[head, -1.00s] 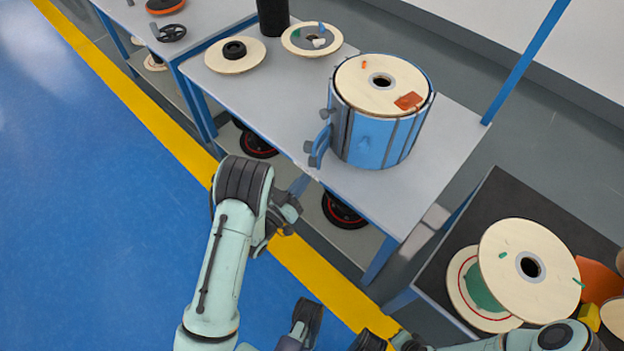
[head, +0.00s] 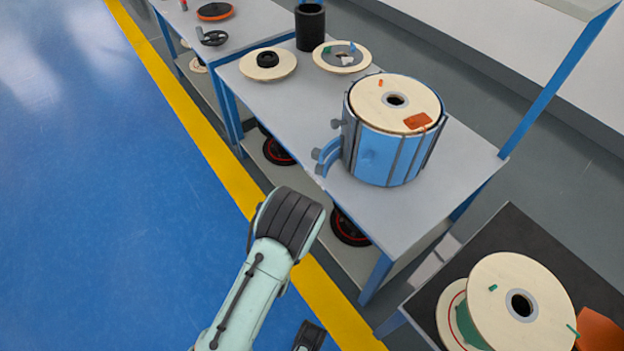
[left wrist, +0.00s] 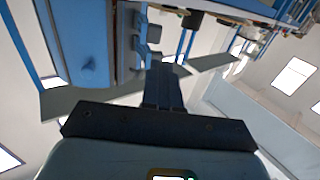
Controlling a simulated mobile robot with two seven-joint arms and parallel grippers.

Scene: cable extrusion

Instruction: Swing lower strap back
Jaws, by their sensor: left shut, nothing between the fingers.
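The blue drum (head: 388,150) stands upright on the grey table with a wooden reel (head: 395,103) on top. On its left side a curved blue strap (head: 329,155) sticks out, with a grey knob at its outer end. A dark upper latch (head: 337,124) sits above it. The left wrist view shows the drum's blue side (left wrist: 78,45) at upper left and grey latch pieces (left wrist: 152,34) beside the fingers. My left gripper (left wrist: 163,70) is shut and empty there, close to these pieces; contact is unclear.
The table (head: 440,190) also holds a reel with a black hub (head: 268,65), a flat disc with small parts (head: 342,57) and a black cylinder (head: 309,27). A dark stand with a large reel (head: 520,303) is at lower right. Blue floor is clear at left.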

